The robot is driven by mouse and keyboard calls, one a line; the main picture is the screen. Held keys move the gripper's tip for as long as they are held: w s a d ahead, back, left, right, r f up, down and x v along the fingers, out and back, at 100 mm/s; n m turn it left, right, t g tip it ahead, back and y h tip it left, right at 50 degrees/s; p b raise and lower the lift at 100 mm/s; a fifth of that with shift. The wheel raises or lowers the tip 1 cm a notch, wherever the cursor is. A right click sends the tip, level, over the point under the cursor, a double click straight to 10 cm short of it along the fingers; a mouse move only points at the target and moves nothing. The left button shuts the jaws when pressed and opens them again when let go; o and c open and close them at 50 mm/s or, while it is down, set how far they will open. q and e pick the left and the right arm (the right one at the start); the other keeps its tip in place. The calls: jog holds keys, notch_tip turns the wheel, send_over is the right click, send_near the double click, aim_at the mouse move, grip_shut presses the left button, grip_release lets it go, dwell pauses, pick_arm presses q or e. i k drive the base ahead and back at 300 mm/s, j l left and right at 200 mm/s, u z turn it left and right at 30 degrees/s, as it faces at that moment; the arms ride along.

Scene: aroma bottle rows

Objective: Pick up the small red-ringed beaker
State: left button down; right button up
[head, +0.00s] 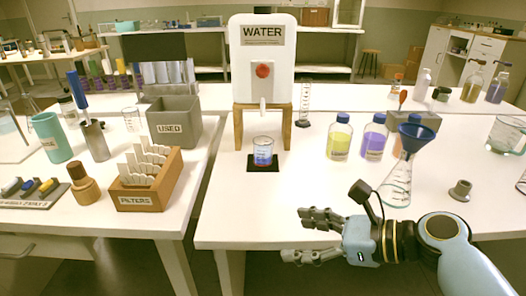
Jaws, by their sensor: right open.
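A small glass beaker (263,151) stands upright on a black square pad (263,168) under the water dispenser's spout, in the head view. It shows a reddish band and something blue low in it. My right gripper (294,235) is open and empty at the front edge of the table, nearer to me and a little right of the beaker. Its fingers point left and do not touch the beaker. My left gripper is out of view.
The water dispenser (264,62) stands on a wooden frame behind the beaker. Yellow (339,140) and purple (373,140) bottles and a flask with a blue funnel (410,140) stand to the right.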

aim_at(263, 146)
jog(key=i, duration=0.85)
